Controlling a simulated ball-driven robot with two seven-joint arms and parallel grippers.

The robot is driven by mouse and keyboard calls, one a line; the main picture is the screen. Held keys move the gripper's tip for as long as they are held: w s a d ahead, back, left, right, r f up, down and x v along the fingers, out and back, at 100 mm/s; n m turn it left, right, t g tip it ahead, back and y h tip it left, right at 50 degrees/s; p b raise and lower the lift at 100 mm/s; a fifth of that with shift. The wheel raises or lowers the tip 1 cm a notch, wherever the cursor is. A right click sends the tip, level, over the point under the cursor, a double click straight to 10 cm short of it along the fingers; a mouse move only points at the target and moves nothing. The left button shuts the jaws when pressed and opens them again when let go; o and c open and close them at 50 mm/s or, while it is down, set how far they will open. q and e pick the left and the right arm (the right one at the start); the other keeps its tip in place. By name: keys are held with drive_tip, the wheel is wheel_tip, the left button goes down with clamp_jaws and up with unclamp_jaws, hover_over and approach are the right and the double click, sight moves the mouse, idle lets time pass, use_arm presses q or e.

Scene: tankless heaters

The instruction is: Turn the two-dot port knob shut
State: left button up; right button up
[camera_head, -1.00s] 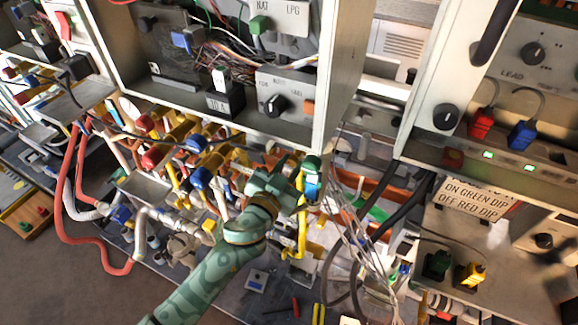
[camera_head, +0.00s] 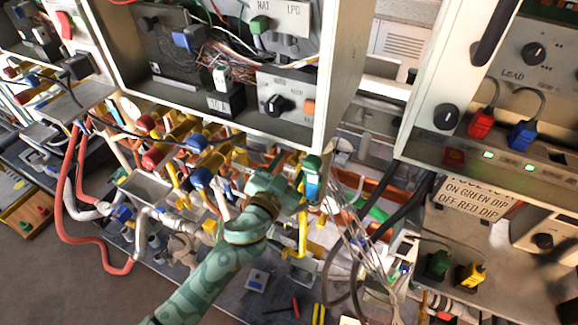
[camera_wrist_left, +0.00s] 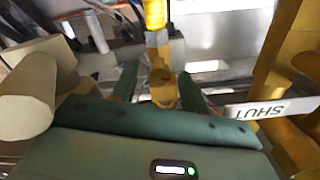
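My left gripper (camera_head: 278,186) reaches in among the brass and yellow pipework under the middle heater cabinet. In the left wrist view its two green fingers (camera_wrist_left: 158,88) stand apart. A yellow-brass fitting (camera_wrist_left: 163,92) with a small red mark shows between them. I cannot tell whether the fingers touch it, or whether it is the two-dot port knob; no pair of dots can be made out. A white label reading SHUT (camera_wrist_left: 259,109) is to the right of the fingers. My right gripper is not in view.
A green and blue fitting (camera_head: 312,178) stands close to the right of the gripper. Yellow pipes (camera_head: 303,235) and loose thin wires (camera_head: 350,215) crowd that side. The cabinet's lower edge (camera_head: 230,125) is above. Pale pipes (camera_wrist_left: 28,95) are at left in the wrist view.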

use_arm(q)
drive_tip(key=b+v, duration=0.1)
drive_tip(key=v, duration=1.5)
drive_tip(key=shift+s, duration=0.1)
